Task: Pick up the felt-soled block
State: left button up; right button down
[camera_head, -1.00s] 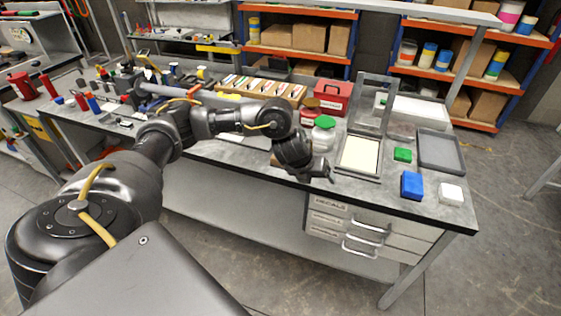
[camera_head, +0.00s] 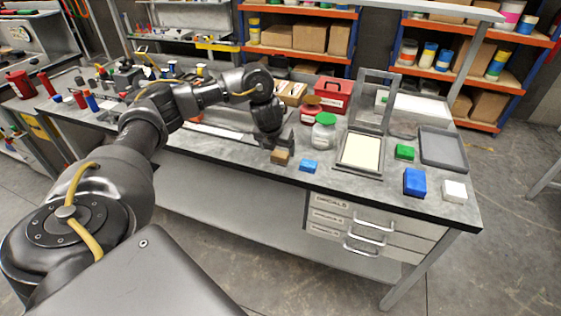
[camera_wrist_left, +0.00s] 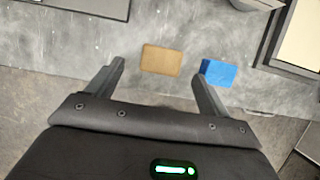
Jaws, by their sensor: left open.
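A small tan-brown block (camera_head: 280,157) lies on the front of the grey workbench, with a small blue block (camera_head: 308,166) to its right. No view shows a felt sole, so I cannot tell from the underside which block has it. My left gripper (camera_head: 277,143) is open and empty, just above and behind the brown block. In the left wrist view the brown block (camera_wrist_left: 161,60) lies ahead of and between the spread fingers (camera_wrist_left: 160,82). The blue block (camera_wrist_left: 218,72) is by the right fingertip. My right gripper is not in view.
A green-lidded jar (camera_head: 323,134) and a red box (camera_head: 332,94) stand behind the blocks. A framed cream panel (camera_head: 361,151) is to the right.

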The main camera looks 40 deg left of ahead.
aim_at(280, 153)
pick_arm(q)
jog(key=shift+b+x, duration=1.05)
jog(key=shift+x, duration=1.65)
jog(key=shift+w+r, duration=0.15)
jog(key=shift+r, duration=0.05)
jog(key=shift+c, duration=0.3)
jog(key=c, duration=1)
jog(key=shift+c, duration=0.2)
